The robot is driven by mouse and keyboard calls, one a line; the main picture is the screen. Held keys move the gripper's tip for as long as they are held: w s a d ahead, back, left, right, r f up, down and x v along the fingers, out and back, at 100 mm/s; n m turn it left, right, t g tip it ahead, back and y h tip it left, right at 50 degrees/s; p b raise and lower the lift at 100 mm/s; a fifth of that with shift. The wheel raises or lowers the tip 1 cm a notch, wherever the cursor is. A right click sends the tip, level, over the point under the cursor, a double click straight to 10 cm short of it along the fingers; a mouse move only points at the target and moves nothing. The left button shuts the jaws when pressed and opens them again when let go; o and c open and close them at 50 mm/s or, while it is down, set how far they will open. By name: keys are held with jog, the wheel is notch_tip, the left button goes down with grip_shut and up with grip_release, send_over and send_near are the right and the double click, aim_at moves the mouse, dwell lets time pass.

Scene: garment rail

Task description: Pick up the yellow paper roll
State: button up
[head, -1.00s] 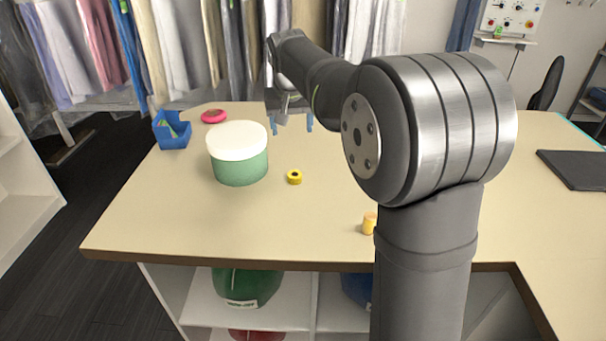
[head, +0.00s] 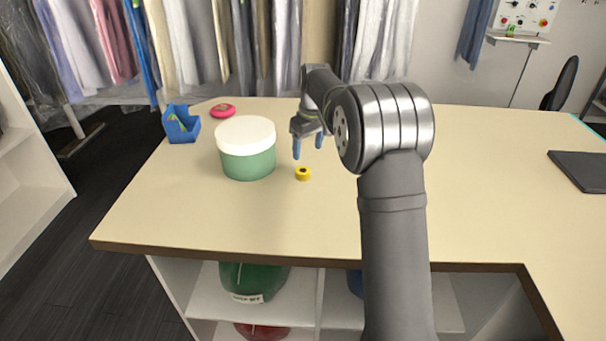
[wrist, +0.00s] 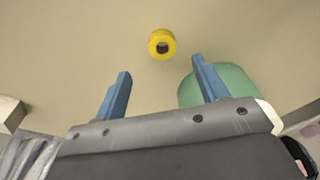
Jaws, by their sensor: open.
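The yellow paper roll (head: 303,174) is a small yellow ring with a dark centre. It lies on the table just right of the green tub, with its hole facing up. In the wrist view the yellow paper roll (wrist: 162,44) is ahead of the fingertips, between them but closer to the right finger. My gripper (head: 308,149) has blue fingers that point down, apart and empty. It is above the table, a little behind the roll. In the wrist view my gripper (wrist: 162,66) is open with nothing between its fingers.
A green tub with a white lid (head: 247,148) stands left of the roll, close to my right finger in the wrist view. A blue bin (head: 181,124) and a pink disc (head: 222,110) are at the back left. A dark pad (head: 580,171) lies far right. The table front is clear.

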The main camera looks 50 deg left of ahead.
aim_at(303, 170)
jog(key=f, duration=0.4)
jog(key=shift+a, duration=0.25)
jog(key=f, duration=0.2)
jog(key=a+f, duration=0.1)
jog(key=f, duration=0.2)
jog(key=shift+s+a, duration=0.1)
jog(key=c, duration=1.1)
